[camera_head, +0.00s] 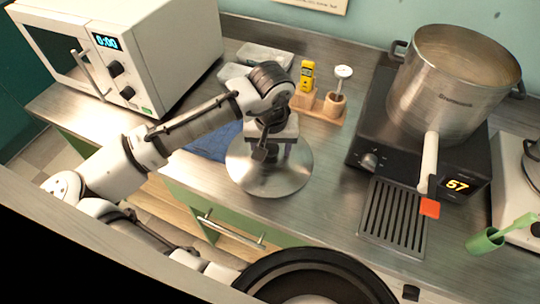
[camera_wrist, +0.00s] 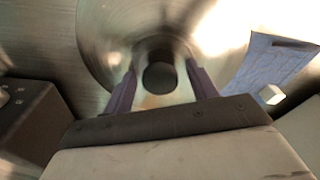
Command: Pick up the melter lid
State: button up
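The melter lid, a round shiny metal disc (camera_head: 296,174), lies at the counter's front edge, below my gripper. It also fills the upper middle of the wrist view (camera_wrist: 105,40), with a dark round knob (camera_wrist: 159,77) at its centre. My gripper (camera_head: 270,152) points down over the lid. In the wrist view its two purple fingers (camera_wrist: 162,90) stand apart, one on each side of the knob, with a visible gap on both sides. Nothing is held. The knob is mostly hidden by the gripper in the head view; I cannot tell the exact fingertip height.
A steel pot (camera_head: 450,85) stands on a black heater (camera_head: 375,135) reading 57. A wooden holder (camera_head: 322,107) with tools and grey blocks (camera_head: 265,57) are behind the lid. A blue cloth (camera_head: 212,143) lies left. A microwave (camera_head: 150,45) stands at back left.

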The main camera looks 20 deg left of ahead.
jog(key=c, duration=1)
jog(key=shift+r, duration=0.15)
